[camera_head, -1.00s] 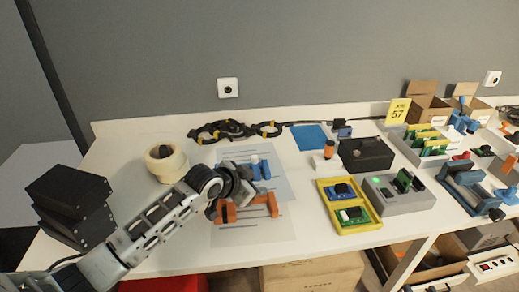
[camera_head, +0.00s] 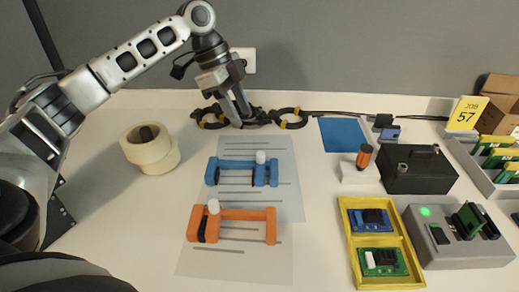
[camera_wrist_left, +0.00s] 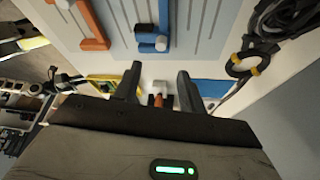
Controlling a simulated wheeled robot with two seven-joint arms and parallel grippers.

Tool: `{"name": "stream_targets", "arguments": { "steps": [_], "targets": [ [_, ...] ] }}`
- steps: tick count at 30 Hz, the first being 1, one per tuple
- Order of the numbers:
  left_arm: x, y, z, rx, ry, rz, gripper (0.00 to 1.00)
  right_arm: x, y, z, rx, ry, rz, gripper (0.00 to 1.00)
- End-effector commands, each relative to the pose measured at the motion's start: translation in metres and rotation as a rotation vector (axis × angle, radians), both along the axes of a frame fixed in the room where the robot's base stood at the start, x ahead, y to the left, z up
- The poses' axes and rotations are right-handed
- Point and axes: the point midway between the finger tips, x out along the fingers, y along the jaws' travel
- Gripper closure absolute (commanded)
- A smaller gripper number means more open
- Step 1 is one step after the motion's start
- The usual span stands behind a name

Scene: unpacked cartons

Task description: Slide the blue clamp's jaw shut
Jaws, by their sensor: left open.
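The blue clamp (camera_head: 232,163) lies on a pale lined sheet (camera_head: 285,196). Its jaw with a white knob (camera_head: 261,157) stands near the right end, with a wide gap to the left end. Part of the blue clamp shows at the top of the left wrist view (camera_wrist_left: 163,15). My left gripper (camera_head: 241,117) points down beyond the sheet's back edge, near the black cables and apart from the clamp. In the left wrist view its two fingers (camera_wrist_left: 157,84) are apart with nothing held. My right gripper is out of view.
An orange clamp (camera_head: 245,213) lies in front of the blue one. A tape roll (camera_head: 150,155) stands at left. Black cables (camera_head: 290,121) lie behind. A yellow tray (camera_head: 352,245), grey device (camera_head: 445,252) and black box (camera_head: 418,172) stand at right.

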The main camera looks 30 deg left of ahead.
Motion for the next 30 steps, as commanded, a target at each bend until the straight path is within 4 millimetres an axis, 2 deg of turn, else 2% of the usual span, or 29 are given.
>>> {"name": "stream_targets", "arguments": {
  "steps": [1, 6, 15, 21, 29, 30],
  "targets": [
    [0.000, -0.005, -0.014, 0.000, 0.003, -0.002, 0.59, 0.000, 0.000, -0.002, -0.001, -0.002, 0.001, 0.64],
    [0.005, -0.019, -0.048, -0.002, 0.002, -0.002, 0.59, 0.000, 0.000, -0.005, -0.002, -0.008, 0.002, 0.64],
    [0.011, -0.037, -0.093, 0.000, 0.000, 0.000, 0.59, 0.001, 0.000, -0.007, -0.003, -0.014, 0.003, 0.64],
    [0.012, -0.041, -0.102, 0.000, -0.002, 0.001, 0.59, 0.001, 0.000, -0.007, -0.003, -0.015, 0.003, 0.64],
    [0.012, -0.041, -0.103, 0.000, -0.002, 0.001, 0.59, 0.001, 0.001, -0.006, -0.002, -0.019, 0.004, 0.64],
    [0.012, -0.041, -0.103, 0.000, -0.002, 0.001, 0.70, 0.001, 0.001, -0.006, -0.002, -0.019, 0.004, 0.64]
  ]
}}
